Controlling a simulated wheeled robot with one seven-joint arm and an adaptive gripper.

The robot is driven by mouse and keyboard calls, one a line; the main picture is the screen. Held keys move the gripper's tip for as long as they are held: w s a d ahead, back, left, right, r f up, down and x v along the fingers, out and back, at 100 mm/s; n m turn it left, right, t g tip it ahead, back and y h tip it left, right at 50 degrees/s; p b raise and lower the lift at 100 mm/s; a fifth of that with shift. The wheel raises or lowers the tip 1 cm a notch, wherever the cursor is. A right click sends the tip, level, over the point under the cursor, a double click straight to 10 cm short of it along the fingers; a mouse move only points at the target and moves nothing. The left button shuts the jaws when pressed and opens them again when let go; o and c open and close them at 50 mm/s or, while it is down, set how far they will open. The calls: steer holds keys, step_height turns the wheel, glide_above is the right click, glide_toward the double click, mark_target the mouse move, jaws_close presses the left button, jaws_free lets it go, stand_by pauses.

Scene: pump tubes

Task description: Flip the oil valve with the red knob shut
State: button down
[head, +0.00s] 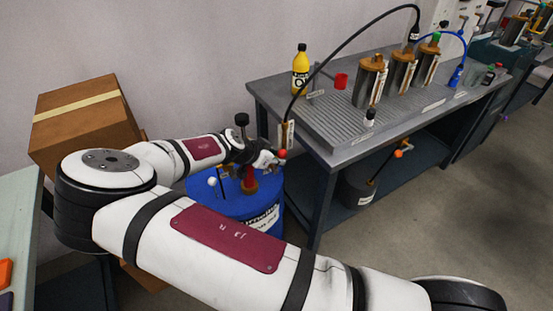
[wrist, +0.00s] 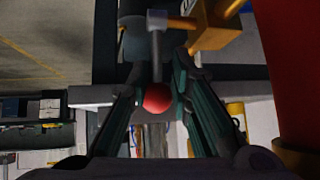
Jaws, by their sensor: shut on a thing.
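A grey lever (wrist: 157,55) runs from the knob toward a brass-coloured valve body (wrist: 212,32). In the head view my gripper and wrist partly hide the valve, so its exact lever angle is hard to tell.
A cardboard box (head: 85,125) is left.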

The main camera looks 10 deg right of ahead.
steer(key=shift+s+d+f, duration=0.1)
steer(key=shift+s+d, duration=0.2)
steer(key=shift+d, duration=0.05)
steer(key=c, duration=1.3)
jaws_free()
steer(key=shift+w+a, duration=0.1)
steer(key=v, duration=1.2)
